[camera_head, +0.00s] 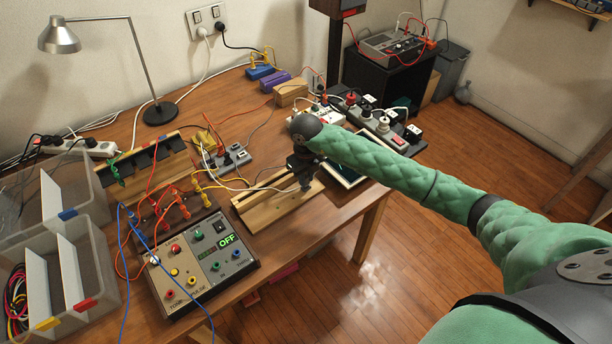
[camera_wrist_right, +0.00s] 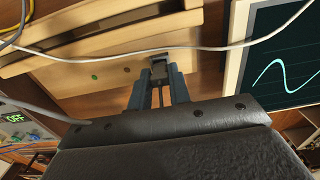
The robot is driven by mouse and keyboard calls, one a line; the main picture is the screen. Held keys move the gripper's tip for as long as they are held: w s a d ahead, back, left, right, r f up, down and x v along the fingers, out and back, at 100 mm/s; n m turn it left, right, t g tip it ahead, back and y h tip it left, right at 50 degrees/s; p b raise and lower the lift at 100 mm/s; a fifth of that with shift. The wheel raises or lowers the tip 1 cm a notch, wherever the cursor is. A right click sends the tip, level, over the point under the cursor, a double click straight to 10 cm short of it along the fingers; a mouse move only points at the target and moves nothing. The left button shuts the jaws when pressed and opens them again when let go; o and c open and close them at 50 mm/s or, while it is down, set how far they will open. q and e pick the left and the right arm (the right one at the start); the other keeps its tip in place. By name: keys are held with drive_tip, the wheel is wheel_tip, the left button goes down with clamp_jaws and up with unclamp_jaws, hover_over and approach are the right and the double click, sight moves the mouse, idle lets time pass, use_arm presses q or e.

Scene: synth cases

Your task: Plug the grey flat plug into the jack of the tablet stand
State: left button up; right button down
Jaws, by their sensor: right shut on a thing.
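My right gripper (camera_head: 306,184) is over the pale wooden rack (camera_head: 262,212) near the table's front edge. In the right wrist view its two fingers (camera_wrist_right: 158,88) are shut on a small dark grey piece (camera_wrist_right: 159,68), which looks like the grey flat plug. The piece is close to the wood; I cannot tell whether it touches it. A tablet with a dark screen and a pale frame (camera_wrist_right: 236,52) stands at the right of that view, and partly behind my arm in the head view (camera_head: 347,177). I cannot make out its jack. My left gripper is not in view.
A white cable (camera_wrist_right: 200,49) crosses the wrist view near the fingertips. A grey control box reading OFF (camera_head: 200,265) stands left of the rack. Power strips (camera_head: 383,125) with plugs lie behind my arm. Clear bins (camera_head: 60,270) and loose cables crowd the left.

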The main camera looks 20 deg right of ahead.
drive_tip(key=shift+f+b, duration=0.4)
drive_tip(key=shift+f, duration=0.15)
drive_tip(key=c, duration=1.2)
unclamp_jaws()
drive_tip(key=shift+c, duration=0.2)
drive_tip(key=shift+r, duration=0.5)
wheel_tip(320, 180, up, 7)
drive_tip(key=shift+f+b, duration=0.1)
drive_tip(key=shift+b, duration=1.15)
